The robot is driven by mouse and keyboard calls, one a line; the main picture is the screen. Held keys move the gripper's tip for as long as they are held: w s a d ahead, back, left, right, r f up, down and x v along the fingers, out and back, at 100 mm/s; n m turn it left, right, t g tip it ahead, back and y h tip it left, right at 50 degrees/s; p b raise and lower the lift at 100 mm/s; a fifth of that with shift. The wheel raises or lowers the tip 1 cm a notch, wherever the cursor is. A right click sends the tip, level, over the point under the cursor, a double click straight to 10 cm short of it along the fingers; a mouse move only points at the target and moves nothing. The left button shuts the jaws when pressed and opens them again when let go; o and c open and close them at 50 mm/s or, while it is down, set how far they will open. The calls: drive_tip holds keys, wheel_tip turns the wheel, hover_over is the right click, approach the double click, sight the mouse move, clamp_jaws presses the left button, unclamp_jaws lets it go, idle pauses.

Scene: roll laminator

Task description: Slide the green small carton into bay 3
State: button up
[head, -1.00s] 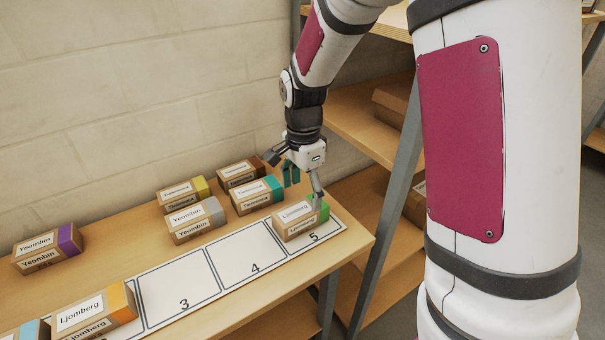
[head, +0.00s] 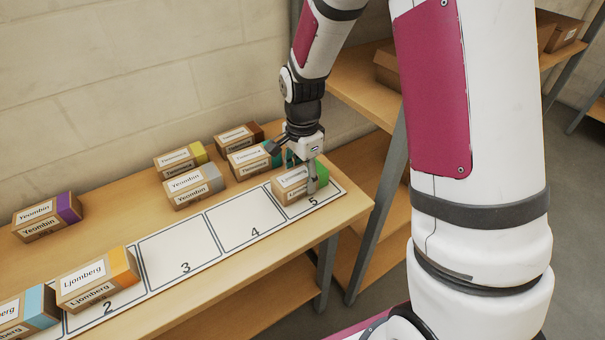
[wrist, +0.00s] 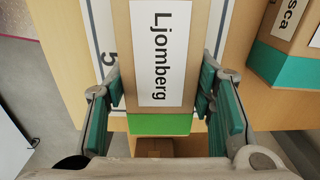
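The green small carton (head: 292,183), brown with a green end and a white "Ljomberg" label, lies in bay 5 (head: 327,199) of the white numbered strip. In the wrist view the carton (wrist: 160,65) runs between my fingers, its green end towards my palm. My gripper (head: 302,173) is lowered over it, one finger on each long side. In the wrist view my gripper (wrist: 161,92) looks open, with narrow gaps beside the carton. Bay 3 (head: 180,254) is empty.
Bay 4 (head: 240,226) is empty. An orange-ended carton (head: 98,278) stands in bay 2, with a light-blue-ended one (head: 28,310) left of it. A teal-ended carton (head: 254,160) and a grey-ended one (head: 193,187) stand behind the strip. The wall is behind.

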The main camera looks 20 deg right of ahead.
drive_tip(key=c, duration=0.4)
drive_tip(key=shift+s+a+p, duration=0.3)
drive_tip(key=shift+s+a, duration=0.2)
drive_tip(key=shift+a, duration=1.75)
drive_tip(key=shift+s+a+p, duration=0.35)
drive_tip(key=shift+s+a, duration=0.2)
drive_tip(key=shift+a, duration=1.75)
drive_tip(key=shift+s+a+p, duration=0.3)
drive_tip(key=shift+s+a, duration=0.2)
drive_tip(key=shift+a, duration=1.75)
drive_tip(key=shift+s+a+p, duration=0.6)
drive_tip(key=shift+a+p, duration=0.05)
drive_tip(key=shift+a, duration=2)
drive_tip(key=shift+s+a+p, duration=0.6)
drive_tip(key=shift+a, duration=2.05)
drive_tip(key=shift+s+a+p, duration=0.6)
drive_tip(key=shift+a+p, duration=0.05)
drive_tip(key=shift+a, duration=2)
drive_tip(key=o, duration=1.8)
drive_tip(key=shift+r, duration=0.1)
